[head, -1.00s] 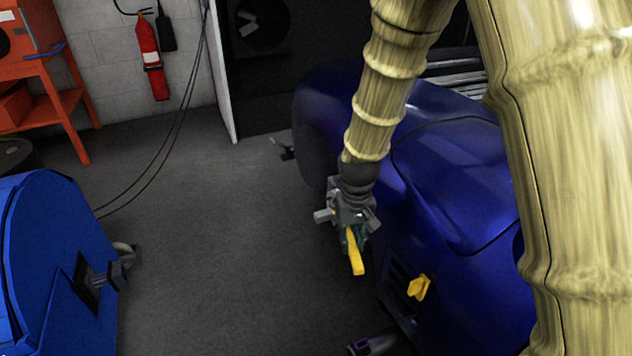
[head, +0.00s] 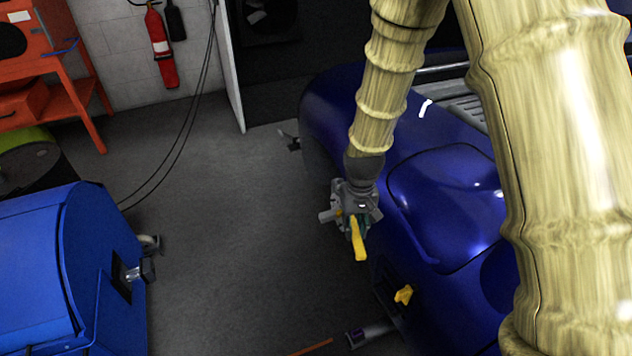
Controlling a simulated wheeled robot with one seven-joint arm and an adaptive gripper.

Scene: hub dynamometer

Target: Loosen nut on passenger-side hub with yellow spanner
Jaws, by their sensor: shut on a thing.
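My gripper (head: 353,218) is at the middle of the head view, hanging from my arm beside the dark blue car (head: 345,100). It is shut on the yellow spanner (head: 359,241), whose yellow end points down toward the floor. The rest of the spanner is hidden in the jaws. I cannot make out a hub or a nut in this view. A yellow piece (head: 404,294) sits low on the car's side, below and right of my gripper and apart from the spanner.
A blue rounded machine (head: 60,260) with a metal fitting stands at the left. A cylinder (head: 370,334) lies at the bottom. An orange workbench (head: 60,70) and a fire extinguisher (head: 160,48) are at the back left. Cables (head: 185,120) hang to the floor. The grey floor (head: 230,230) between machine and car is clear.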

